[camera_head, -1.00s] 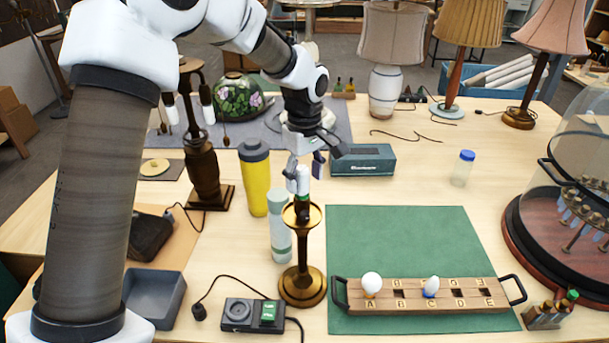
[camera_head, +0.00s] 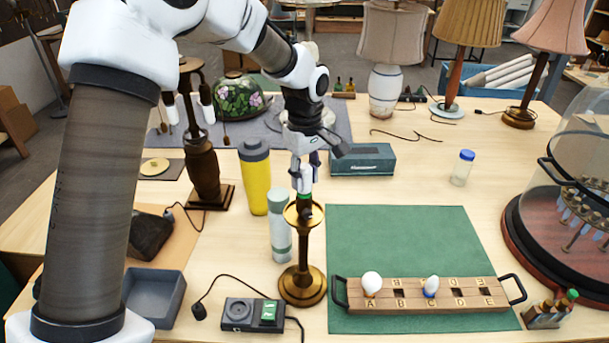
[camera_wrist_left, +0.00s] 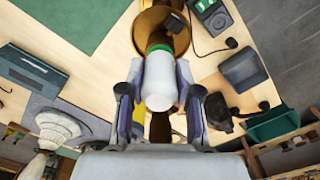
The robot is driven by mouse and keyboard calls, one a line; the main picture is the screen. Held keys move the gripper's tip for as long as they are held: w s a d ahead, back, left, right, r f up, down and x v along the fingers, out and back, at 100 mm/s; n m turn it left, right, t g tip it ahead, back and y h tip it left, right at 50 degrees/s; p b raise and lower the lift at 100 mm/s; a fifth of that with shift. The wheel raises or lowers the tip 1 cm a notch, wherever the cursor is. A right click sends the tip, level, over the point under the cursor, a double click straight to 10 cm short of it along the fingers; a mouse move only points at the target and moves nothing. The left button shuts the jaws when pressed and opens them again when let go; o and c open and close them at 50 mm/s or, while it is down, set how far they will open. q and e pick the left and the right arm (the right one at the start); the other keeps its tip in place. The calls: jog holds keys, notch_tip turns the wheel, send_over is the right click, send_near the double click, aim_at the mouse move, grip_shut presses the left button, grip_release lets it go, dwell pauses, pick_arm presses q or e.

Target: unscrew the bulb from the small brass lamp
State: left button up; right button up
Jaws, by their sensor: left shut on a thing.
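The small brass lamp (camera_head: 303,284) stands upright on the table, with a round drip dish at its top. A white, tube-shaped bulb (camera_head: 305,184) with a green band at its lower end is upright above the dish. My left gripper (camera_head: 306,174) comes down on it from above and is shut on it. In the left wrist view the bulb (camera_wrist_left: 160,82) sits between the two fingers of the gripper (camera_wrist_left: 160,98), in front of the brass dish (camera_wrist_left: 150,30). Whether the bulb's base is still in the socket I cannot tell. My right gripper is not in view.
A pale green-capped bottle (camera_head: 279,235) and a yellow bottle (camera_head: 256,180) stand close left of the lamp. A wooden bulb rack (camera_head: 465,303) lies on the green mat (camera_head: 395,235) to the right. A black tester (camera_head: 250,314) is in front. A glass dome (camera_head: 580,170) stands far right.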

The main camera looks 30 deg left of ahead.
pick_arm(q)
jog(key=n, duration=0.3)
jog(key=n, duration=0.2)
jog(key=shift+n, duration=0.4)
jog(key=n, duration=0.4)
jog(key=shift+w, duration=0.1)
jog(key=shift+n, duration=0.6)
jog(key=shift+a+n, duration=0.1)
jog(key=shift+n, duration=1.1)
jog(key=n, duration=0.5)
jog(key=shift+n, duration=0.3)
jog(key=o, duration=1.2)
jog(key=shift+w, duration=0.1)
jog(key=shift+c, duration=0.2)
